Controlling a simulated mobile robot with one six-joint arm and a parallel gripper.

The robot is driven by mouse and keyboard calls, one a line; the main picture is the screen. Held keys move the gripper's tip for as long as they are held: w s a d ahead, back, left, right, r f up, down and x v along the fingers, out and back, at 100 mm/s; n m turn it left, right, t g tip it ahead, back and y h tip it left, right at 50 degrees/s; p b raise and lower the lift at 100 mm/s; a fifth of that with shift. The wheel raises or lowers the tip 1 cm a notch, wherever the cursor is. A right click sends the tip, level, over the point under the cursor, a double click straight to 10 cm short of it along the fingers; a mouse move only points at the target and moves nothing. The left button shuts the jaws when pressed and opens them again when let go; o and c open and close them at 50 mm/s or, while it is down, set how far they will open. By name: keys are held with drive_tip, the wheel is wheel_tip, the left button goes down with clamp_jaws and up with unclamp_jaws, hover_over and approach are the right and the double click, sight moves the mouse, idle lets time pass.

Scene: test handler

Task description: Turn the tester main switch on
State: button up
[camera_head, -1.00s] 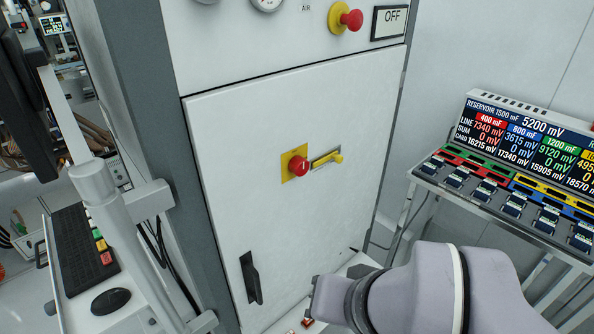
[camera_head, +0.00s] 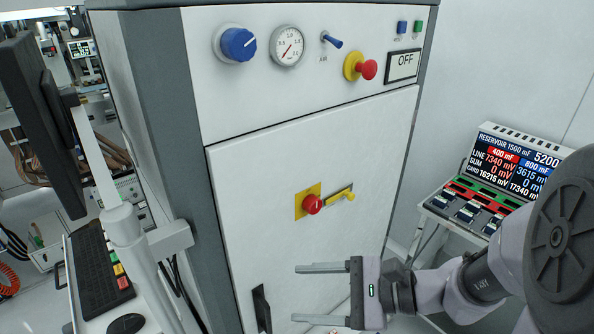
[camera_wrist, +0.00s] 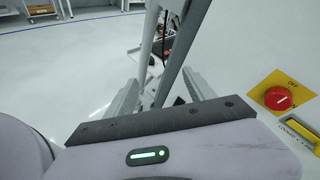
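The main switch is a red rotary knob (camera_head: 312,204) on a yellow plate (camera_head: 301,208), on the grey-white cabinet door. Its white mark looks upright, toward the OFF label in the wrist view, where the knob (camera_wrist: 278,99) is at the right edge. A yellow lockout lever (camera_head: 348,196) sits in a slot just right of the plate; it also shows in the wrist view (camera_wrist: 299,130). My gripper (camera_head: 298,294) is open and empty, in front of the lower door, below the switch in the head view. Its fingers point left, apart from the switch.
Above the door are a blue knob (camera_head: 238,44), a gauge (camera_head: 288,46), an air toggle (camera_head: 331,41), a red emergency button (camera_head: 367,69) and an OFF display (camera_head: 403,66). A black door handle (camera_head: 261,308) is near my gripper. A monitor bench (camera_head: 462,212) stands right.

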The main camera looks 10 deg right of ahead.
drive_tip(key=w+d+m+t, duration=0.5)
drive_tip(key=d, duration=0.2)
drive_tip(key=m+t+h+p, duration=0.1)
drive_tip(key=m+t+h, duration=0.3)
drive_tip(key=m+t, duration=0.15)
approach(317, 208)
drive_tip(key=shift+m+g, duration=0.25)
drive_tip(key=x, duration=0.9)
drive_tip(key=shift+w+r, duration=0.1)
drive_tip(key=shift+r, duration=0.1)
drive_tip(key=c, duration=1.4)
drive_tip(key=shift+o, duration=0.2)
